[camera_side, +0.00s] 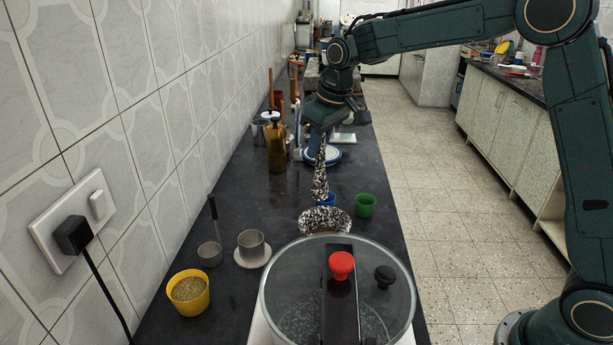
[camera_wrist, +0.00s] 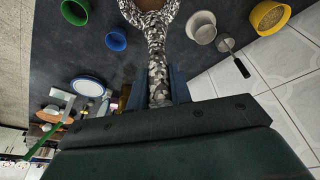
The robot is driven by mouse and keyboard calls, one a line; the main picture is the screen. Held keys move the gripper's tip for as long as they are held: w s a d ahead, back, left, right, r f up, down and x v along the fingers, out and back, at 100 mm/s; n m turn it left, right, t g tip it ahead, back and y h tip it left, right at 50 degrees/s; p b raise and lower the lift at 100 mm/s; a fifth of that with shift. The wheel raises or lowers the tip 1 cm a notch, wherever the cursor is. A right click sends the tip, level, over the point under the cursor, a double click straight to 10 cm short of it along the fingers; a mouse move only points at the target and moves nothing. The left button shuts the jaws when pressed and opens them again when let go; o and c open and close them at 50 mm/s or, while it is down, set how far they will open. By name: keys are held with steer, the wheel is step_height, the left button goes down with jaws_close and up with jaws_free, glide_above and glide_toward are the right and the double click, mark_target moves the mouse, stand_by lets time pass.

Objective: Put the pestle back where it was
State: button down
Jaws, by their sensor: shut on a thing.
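The pestle (camera_side: 320,176) is speckled black and white stone. My gripper (camera_side: 319,138) is shut on its upper end and holds it nearly upright, thick end down. In the wrist view the pestle (camera_wrist: 157,62) runs up between the fingers of my gripper (camera_wrist: 160,90). The speckled mortar (camera_side: 326,221) stands on the counter below, behind the glass-lidded pot. The pestle's lower end appears just above and behind the mortar's rim in the side view. In the wrist view the pestle partly covers the mortar (camera_wrist: 172,9), whose inside looks brown. The exact gap between them is unclear.
A blue cup (camera_wrist: 116,39) and a green cup (camera_side: 365,205) stand close to the mortar. A glass-lidded pot (camera_side: 290,300) fills the front. A metal cup on a saucer (camera_side: 252,249), a ladle (camera_side: 210,254) and a yellow cup (camera_side: 188,294) stand left. An amber bottle (camera_side: 276,145) is behind.

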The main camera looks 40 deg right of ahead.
steer(key=w+a+r, duration=0.2)
steer(key=w+a, duration=0.2)
steer(key=a, duration=0.3)
steer(key=w+a+r, duration=0.3)
steer(key=w+a, duration=0.1)
steer(key=a, duration=0.3)
steer(key=shift+w+a+r, duration=0.2)
steer(key=shift+w+a, duration=0.05)
steer(key=shift+a, duration=0.1)
step_height(320, 180, down, 20)
stand_by(0.8)
steer(key=shift+f, duration=0.15)
steer(key=c, duration=1.3)
jaws_free()
steer(key=shift+o, duration=0.2)
